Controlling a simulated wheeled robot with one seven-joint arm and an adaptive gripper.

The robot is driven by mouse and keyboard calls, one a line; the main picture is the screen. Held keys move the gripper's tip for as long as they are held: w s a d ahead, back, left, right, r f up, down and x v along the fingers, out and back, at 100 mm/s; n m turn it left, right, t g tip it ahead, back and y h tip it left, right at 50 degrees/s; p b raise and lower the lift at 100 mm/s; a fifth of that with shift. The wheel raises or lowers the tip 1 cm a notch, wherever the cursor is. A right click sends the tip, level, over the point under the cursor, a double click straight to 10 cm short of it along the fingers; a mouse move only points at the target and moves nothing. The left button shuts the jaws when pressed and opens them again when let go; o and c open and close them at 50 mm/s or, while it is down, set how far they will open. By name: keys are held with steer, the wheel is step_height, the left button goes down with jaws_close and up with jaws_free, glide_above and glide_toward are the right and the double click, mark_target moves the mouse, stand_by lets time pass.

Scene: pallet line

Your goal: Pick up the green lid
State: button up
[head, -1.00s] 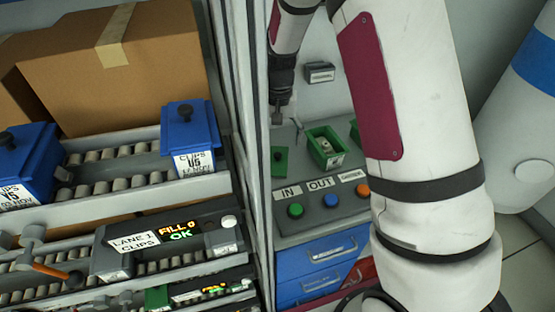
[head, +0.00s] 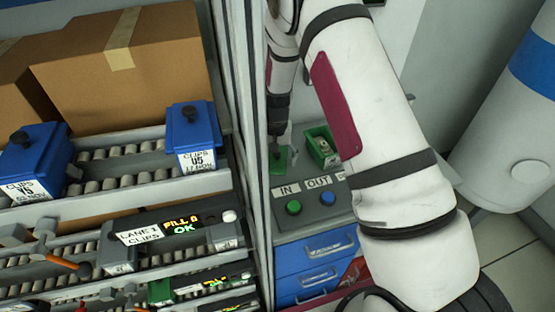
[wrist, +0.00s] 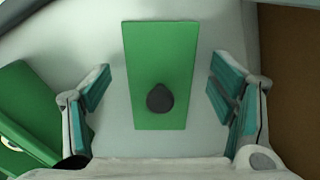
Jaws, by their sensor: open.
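The green lid (wrist: 158,50) is a flat green rectangle with a round dark knob (wrist: 160,98) on top. In the wrist view it lies on a pale grey surface between the two fingers of my gripper (wrist: 160,95). The fingers are open, with a gap on both sides of the lid. In the head view the lid (head: 279,161) lies on the grey bench top, and my gripper (head: 277,140) is over it, pointing down. The gripper hides part of the lid there. I cannot tell the exact height of the fingertips above the surface.
An open green box (head: 322,147) stands right of the lid; it also shows at the left in the wrist view (wrist: 38,95). IN and OUT labels and green and blue buttons (head: 294,208) are in front. Roller lanes with blue bins (head: 193,137) lie left, beyond a frame post (head: 235,120).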

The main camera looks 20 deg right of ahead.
steer(key=shift+c, duration=0.4)
steer(key=c, duration=0.9)
steer(key=shift+c, duration=0.2)
